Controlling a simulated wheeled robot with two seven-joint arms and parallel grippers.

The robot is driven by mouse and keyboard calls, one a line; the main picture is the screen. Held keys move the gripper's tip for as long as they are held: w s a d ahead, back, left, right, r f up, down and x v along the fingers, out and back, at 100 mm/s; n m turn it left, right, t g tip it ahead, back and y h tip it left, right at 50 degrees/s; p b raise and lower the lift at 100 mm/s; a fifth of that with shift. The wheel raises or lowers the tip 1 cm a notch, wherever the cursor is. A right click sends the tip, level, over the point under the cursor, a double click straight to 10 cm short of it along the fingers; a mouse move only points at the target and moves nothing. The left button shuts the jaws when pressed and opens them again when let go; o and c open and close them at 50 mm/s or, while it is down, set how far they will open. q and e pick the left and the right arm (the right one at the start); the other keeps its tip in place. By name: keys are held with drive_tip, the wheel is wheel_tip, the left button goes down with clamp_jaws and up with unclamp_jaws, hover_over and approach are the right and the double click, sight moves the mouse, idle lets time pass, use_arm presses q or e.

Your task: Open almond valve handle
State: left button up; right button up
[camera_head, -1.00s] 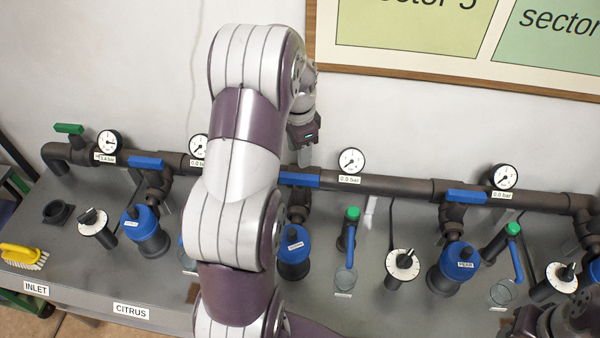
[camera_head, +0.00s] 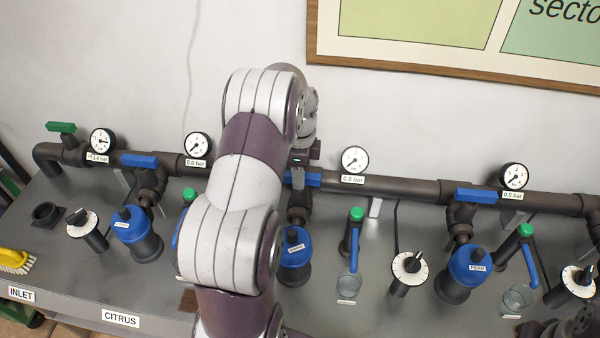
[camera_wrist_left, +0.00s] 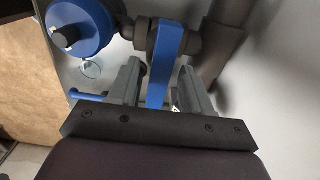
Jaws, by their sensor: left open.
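The blue valve handle (camera_head: 314,180) on the middle branch of the dark pipe lies along the pipe, partly hidden by my left gripper (camera_head: 298,180). The blue-capped canister (camera_head: 294,256) below it has a label too small to read surely. In the left wrist view the blue handle (camera_wrist_left: 166,42) reaches between the two fingers of my left gripper (camera_wrist_left: 161,80). The fingers are open, one on each side, with a visible gap to the handle at least on the left. My right gripper is not in view.
Other blue handles sit on the pipe to the left (camera_head: 139,160) and right (camera_head: 476,195), and a green one (camera_head: 61,127) at the far left. Gauges (camera_head: 354,160), dials (camera_head: 407,262) and green-topped taps (camera_head: 356,215) crowd the grey bench. My left arm hides part of the bench.

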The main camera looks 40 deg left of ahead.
use_arm(q)
drive_tip(key=shift+f, duration=0.1)
clamp_jaws()
drive_tip(key=n+p, duration=0.1)
drive_tip(key=n, duration=0.2)
drive_tip(key=n+p, duration=0.1)
drive_tip(key=n, duration=0.4)
drive_tip(key=shift+n+p, duration=0.3)
drive_tip(key=shift+p, duration=0.1)
drive_tip(key=n+p, duration=0.1)
drive_tip(key=n, duration=0.8)
drive_tip(key=shift+p, duration=0.3)
drive_tip(key=shift+n, duration=0.3)
